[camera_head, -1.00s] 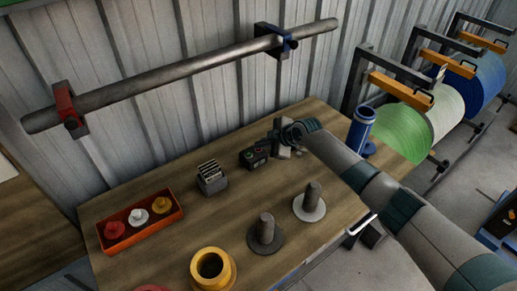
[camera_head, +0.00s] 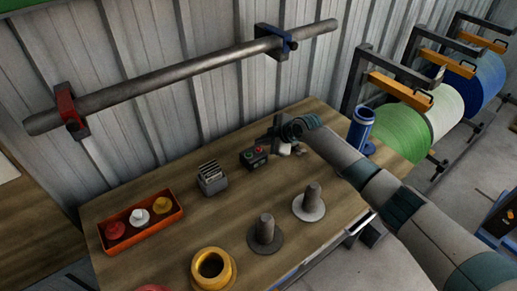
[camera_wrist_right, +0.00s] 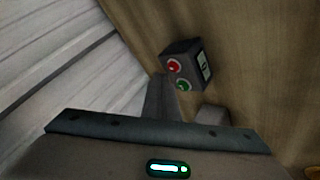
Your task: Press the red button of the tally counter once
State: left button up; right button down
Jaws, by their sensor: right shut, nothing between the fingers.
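The tally counter (camera_head: 254,158) is a small dark box on the bench with a red button and a green button on its upper face. In the right wrist view the counter (camera_wrist_right: 200,60) shows its red button (camera_wrist_right: 173,66), its green button (camera_wrist_right: 184,85) and a pale display on one side. My right gripper (camera_head: 268,139) is shut and empty, just behind and right of the counter. In the wrist view a finger (camera_wrist_right: 162,98) points toward the buttons; I cannot tell whether it touches the counter. My left gripper is not in view.
A card holder (camera_head: 212,180) stands left of the counter. An orange tray (camera_head: 145,238) with knobs, two grey spindles (camera_head: 265,232) (camera_head: 311,203), a yellow ring (camera_head: 211,267) and a blue cylinder (camera_head: 361,128) are also on the bench (camera_head: 190,220). A corrugated wall (camera_head: 150,120) stands behind.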

notch_tip(320, 180, up, 5)
jog(key=p, duration=0.3)
jog(key=shift+f, duration=0.1)
dwell(1.0)
